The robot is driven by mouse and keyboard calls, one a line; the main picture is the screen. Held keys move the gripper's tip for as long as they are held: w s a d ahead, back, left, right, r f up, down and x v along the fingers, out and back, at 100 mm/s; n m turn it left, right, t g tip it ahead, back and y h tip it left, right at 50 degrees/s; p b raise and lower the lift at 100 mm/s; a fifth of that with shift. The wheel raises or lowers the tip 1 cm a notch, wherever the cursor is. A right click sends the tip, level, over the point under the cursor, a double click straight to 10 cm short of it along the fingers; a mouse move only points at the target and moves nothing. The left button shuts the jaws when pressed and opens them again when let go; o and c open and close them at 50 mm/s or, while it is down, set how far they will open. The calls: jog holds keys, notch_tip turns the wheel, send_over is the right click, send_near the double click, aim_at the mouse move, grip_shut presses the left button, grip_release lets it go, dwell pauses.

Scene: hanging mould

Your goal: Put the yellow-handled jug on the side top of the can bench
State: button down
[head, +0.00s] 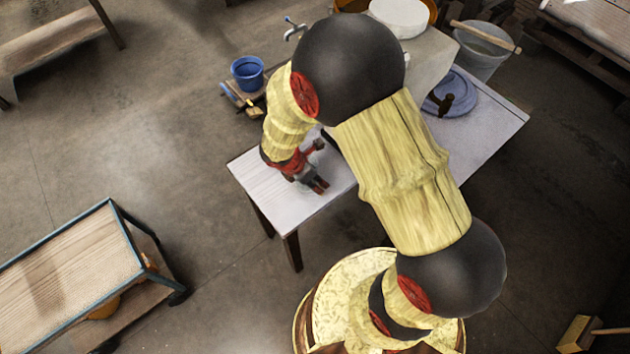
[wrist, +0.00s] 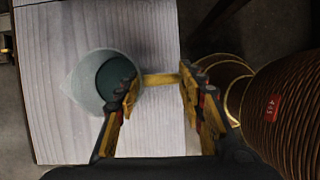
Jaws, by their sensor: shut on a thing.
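The jug (wrist: 82,82) is pale grey-green with a dark inside and a yellow handle (wrist: 160,79), seen from above in the wrist view. My gripper (wrist: 157,80) is shut on the handle, with one finger at each end of it. The jug is over the pale planked side top (wrist: 52,130); I cannot tell whether it touches it. In the head view my gripper (head: 318,186) is low over this side top (head: 262,170) at the left end of the bench. I cannot make out the jug there; my arm covers part of the bench.
A blue round lid (head: 455,94) lies on the bench's right part, and a grey bucket (head: 484,52) stands beyond. A blue-framed wooden table (head: 75,265) is at lower left, with clear floor between.

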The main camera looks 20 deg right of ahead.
jog(key=shift+f, duration=0.25)
jog(key=shift+f, duration=0.15)
jog(key=c, duration=1.2)
grip_release()
jog(key=shift+c, duration=0.2)
jog(key=shift+o, duration=0.5)
